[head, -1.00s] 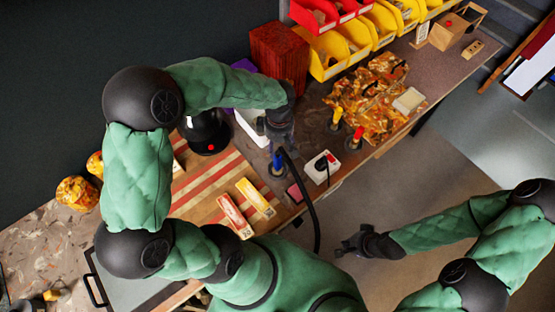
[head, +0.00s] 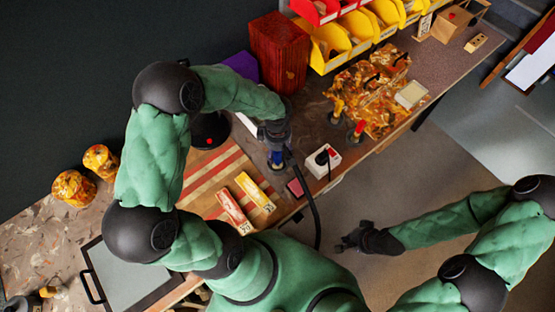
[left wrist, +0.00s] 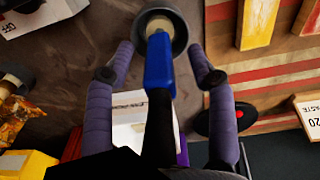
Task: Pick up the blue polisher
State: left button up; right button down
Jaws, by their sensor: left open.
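The blue polisher (head: 277,158) stands on the bench beneath my left gripper (head: 276,143), mostly hidden by it in the head view. In the left wrist view its blue handle (left wrist: 159,68) lies between the two purple-wrapped fingers of my left gripper (left wrist: 163,66), which is open. A gap shows between the handle and each fingertip. The polisher's round grey base (left wrist: 178,28) is just beyond the fingertips. My right gripper (head: 345,241) is over the floor, away from the bench, empty, with its fingers apart.
Yellow-handled (head: 337,109) and red-handled (head: 357,130) tools stand to the right. A white box with a black knob (head: 322,162) sits near the bench edge. Yellow (head: 256,192) and red (head: 234,212) boxes lie on the striped board (head: 205,180). A black cable (head: 313,205) hangs beside the bench.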

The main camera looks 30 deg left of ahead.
pick_arm(q)
grip_shut()
jog(key=shift+r, duration=0.15)
jog(key=shift+w+r, duration=0.1)
jog(key=shift+r, duration=0.6)
jog(key=s+d+r+p, duration=0.3)
jog(key=s+d+r, duration=0.6)
jog(key=s+r, duration=0.1)
jog(key=shift+s+d+r, duration=0.15)
jog(key=shift+s+r, duration=0.2)
jog(key=shift+r, duration=0.35)
